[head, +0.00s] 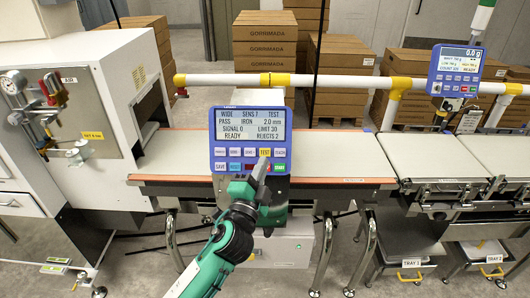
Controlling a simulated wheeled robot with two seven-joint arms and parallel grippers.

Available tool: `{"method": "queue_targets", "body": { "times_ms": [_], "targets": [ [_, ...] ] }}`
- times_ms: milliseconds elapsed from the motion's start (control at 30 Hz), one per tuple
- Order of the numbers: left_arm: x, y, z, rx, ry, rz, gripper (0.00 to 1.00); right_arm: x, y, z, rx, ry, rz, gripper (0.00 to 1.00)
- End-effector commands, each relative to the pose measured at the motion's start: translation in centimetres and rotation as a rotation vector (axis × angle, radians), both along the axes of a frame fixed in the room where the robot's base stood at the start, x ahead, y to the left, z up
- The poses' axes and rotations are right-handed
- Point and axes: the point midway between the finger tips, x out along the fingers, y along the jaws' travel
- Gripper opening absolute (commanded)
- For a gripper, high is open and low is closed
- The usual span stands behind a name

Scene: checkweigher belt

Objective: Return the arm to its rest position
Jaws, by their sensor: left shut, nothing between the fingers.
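My left gripper (262,170) is shut and empty. Its green arm comes up from the bottom of the head view. The fingertips are in front of the blue control panel (218,150), near its lower right, just below the yellow TEST button (264,152). I cannot tell whether they touch the panel. The panel's screen (250,124) reads READY, with PASS IRON 2.0 mm, SIGNAL 0 and REJECTS 2. A green START button (281,169) sits right of the fingertips. My right gripper is not in view.
A conveyor belt (340,160) runs behind the panel, with a white rail (340,81) beyond it. A white machine cabinet (110,90) stands at the left. A second blue display (455,70) and belt sections are at the right. Stacked cartons (340,60) stand behind.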

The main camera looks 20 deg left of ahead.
Motion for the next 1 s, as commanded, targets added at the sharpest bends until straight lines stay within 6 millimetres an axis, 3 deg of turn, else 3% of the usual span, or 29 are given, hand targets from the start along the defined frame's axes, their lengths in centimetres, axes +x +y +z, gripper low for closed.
{"method": "queue_targets", "body": {
  "times_ms": [233,367,467,533,667,700,867,1000],
  "targets": [
    [0.2,0.0,-0.5,-0.002,0.010,0.000,0.00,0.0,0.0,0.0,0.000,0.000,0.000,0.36],
    [1.3,0.2,-4.6,-0.021,0.091,-0.005,0.00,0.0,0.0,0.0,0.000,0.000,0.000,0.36],
    [2.4,0.5,-10.9,-0.056,0.214,-0.010,0.00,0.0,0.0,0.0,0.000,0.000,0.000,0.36],
    [2.8,0.8,-16.2,-0.092,0.315,-0.012,0.00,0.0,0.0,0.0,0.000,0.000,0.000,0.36],
    [2.1,1.7,-26.2,-0.164,0.501,-0.002,0.00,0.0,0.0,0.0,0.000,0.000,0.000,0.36],
    [1.4,2.1,-29.3,-0.190,0.558,0.004,0.00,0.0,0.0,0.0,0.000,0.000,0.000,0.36],
    [-2.5,3.3,-40.9,-0.296,0.772,0.043,0.00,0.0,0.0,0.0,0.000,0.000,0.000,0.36],
    [-7.9,4.5,-50.2,-0.395,0.948,0.098,0.00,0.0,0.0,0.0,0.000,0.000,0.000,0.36]
  ]
}}
